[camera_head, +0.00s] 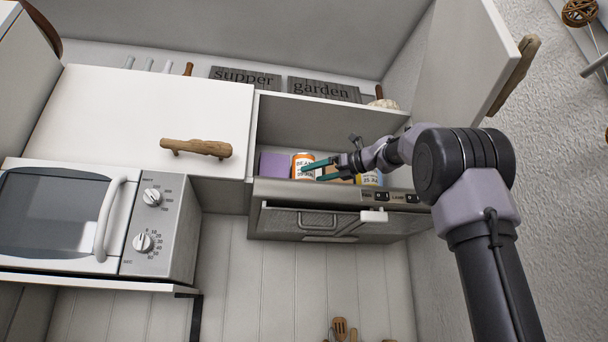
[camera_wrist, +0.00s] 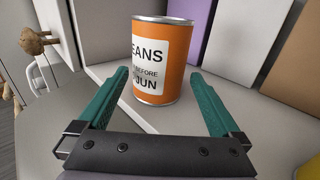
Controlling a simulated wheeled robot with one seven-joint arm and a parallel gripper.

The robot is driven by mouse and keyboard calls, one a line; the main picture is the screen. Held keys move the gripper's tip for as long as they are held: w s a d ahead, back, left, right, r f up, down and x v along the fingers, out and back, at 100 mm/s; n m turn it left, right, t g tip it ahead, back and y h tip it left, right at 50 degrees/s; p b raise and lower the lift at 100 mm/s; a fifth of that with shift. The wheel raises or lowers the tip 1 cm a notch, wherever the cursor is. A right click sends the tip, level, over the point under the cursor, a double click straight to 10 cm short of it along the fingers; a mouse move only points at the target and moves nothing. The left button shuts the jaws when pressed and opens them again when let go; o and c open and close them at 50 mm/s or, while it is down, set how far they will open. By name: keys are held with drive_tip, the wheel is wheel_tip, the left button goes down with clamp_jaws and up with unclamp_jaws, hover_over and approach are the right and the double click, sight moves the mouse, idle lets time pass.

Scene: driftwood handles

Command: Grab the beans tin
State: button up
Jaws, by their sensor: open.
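The beans tin (camera_head: 302,163) is an orange can with a white label and metal rims. It stands upright on the floor of the open upper cabinet. In the wrist view the beans tin (camera_wrist: 161,62) is just beyond my fingertips, its label partly turned to the left. My gripper (camera_head: 312,171) reaches into the cabinet from the right. In the wrist view my gripper (camera_wrist: 161,80) is open, with one teal finger to each side of the tin's front. Nothing is held between the fingers.
A purple box (camera_head: 273,164) stands left of the tin. A brown box (camera_head: 338,172) and a yellow can (camera_head: 369,178) stand to its right. The cabinet door (camera_head: 468,60) is swung open on the right. A range hood (camera_head: 340,222) lies below. The purple box (camera_wrist: 187,27) is behind the tin.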

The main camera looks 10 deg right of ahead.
sight(304, 175)
drive_tip(key=x, duration=0.4)
drive_tip(key=shift+w+a, duration=0.2)
drive_tip(key=shift+a, duration=0.1)
drive_tip(key=shift+r, duration=0.1)
clamp_jaws()
